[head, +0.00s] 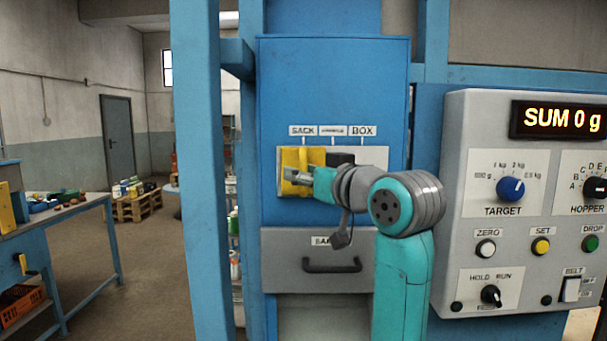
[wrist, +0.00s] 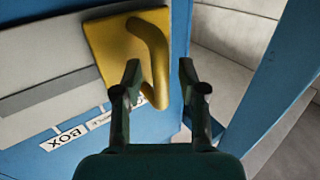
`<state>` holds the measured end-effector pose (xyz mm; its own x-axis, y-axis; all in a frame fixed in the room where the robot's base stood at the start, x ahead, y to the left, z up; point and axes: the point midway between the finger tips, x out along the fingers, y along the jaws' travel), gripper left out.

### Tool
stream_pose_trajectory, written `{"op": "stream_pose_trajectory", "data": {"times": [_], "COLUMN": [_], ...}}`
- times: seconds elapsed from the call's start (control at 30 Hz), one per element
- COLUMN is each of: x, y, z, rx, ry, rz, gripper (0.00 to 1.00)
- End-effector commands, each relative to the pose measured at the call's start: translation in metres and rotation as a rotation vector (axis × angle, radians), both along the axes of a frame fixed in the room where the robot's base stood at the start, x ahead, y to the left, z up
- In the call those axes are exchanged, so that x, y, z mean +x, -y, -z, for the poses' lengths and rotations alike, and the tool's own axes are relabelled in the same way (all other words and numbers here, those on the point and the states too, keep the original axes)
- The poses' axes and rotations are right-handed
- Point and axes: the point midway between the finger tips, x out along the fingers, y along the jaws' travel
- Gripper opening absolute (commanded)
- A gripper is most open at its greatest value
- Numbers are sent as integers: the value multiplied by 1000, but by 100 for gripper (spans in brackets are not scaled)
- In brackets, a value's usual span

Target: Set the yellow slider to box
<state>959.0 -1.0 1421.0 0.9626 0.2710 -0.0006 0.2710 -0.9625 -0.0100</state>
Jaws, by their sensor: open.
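The yellow slider (head: 290,157) sits at the left end of its slot, under the SACK label (head: 302,130). The BOX label (head: 362,130) is to its right. In the wrist view the slider is a yellow plate (wrist: 108,45) with a raised bar handle (wrist: 155,60). My gripper (head: 297,175) is at the slider's front. In the wrist view my gripper (wrist: 160,68) is open, and the handle shows between its fingers, closer to the left finger. I cannot tell whether a finger touches it. My gripper hides part of the slider in the head view.
A drawer with a dark handle (head: 332,265) is below the slider. A control panel (head: 460,200) with knobs and buttons stands at the right. A blue post (head: 205,170) stands left of the cabinet. A workbench (head: 70,215) is farther left.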

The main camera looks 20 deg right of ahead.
Motion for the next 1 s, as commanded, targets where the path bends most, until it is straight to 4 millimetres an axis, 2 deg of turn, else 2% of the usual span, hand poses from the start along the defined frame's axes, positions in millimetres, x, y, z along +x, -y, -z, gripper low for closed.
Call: {"op": "stream_pose_trajectory", "data": {"times": [0.3,0.33,0.5,0.8,0.87,1.0], "x": [3,3,3,2,0,-8], "y": [-1,-1,-1,3,9,37], "z": [0,0,0,0,0,0], "rx": [0,0,0,0,0,0], "ry": [1,1,1,1,0,0], "rz": [0,0,0,1,1,6], "gripper": [41,39,0,0,0,0]}}
